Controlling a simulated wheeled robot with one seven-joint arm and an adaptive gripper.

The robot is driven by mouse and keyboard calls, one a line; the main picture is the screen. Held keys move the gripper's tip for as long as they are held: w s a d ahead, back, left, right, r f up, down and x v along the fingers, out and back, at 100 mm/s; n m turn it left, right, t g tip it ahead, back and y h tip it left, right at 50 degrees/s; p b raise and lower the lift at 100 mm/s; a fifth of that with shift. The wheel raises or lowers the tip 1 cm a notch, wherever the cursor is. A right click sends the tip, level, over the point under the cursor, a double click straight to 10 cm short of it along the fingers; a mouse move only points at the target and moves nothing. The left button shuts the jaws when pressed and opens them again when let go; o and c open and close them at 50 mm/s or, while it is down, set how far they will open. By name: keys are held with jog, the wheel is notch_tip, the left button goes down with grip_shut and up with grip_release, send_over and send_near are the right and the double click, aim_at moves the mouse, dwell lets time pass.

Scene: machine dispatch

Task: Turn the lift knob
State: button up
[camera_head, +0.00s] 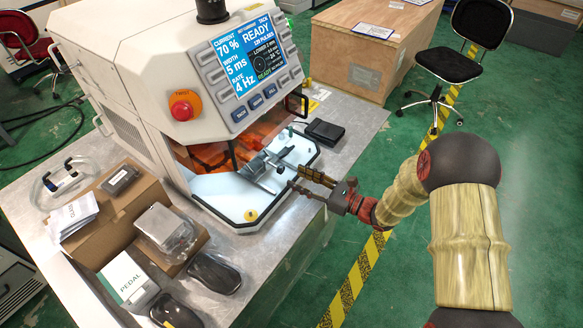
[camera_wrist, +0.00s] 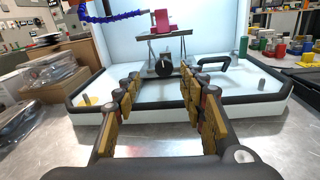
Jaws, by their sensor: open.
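The lift knob (camera_wrist: 163,66) is a round black knob on the front of a small grey lift inside the machine's white work chamber. In the wrist view it sits ahead, between and beyond my fingertips. My gripper (camera_wrist: 160,84) is open and empty, with its yellow-and-black fingers on either side of the view. In the head view my gripper (camera_head: 298,178) is at the chamber's front right edge, pointing inward, apart from the lift (camera_head: 258,170). A pink-red part (camera_wrist: 162,21) rests on the lift's top plate. The knob itself is hard to make out in the head view.
A black-edged white chamber floor (camera_wrist: 225,103) lies around the lift. A black handle-like loop (camera_wrist: 213,64) stands right of it. A black pedal (camera_head: 325,131) lies on the metal bench. Boxes (camera_head: 115,205) crowd the bench's left side. A red stop button (camera_head: 182,110) is on the machine's front.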

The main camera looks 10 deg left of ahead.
aim_at(283, 170)
jog(key=shift+w+f, duration=0.25)
jog(key=shift+f, duration=0.05)
jog(key=b+x, duration=0.2)
jog(key=x, duration=0.5)
jog(key=shift+w+a, duration=0.15)
jog(key=shift+a, duration=0.1)
jog(key=shift+c, duration=1.2)
jog(key=c, duration=0.7)
grip_shut()
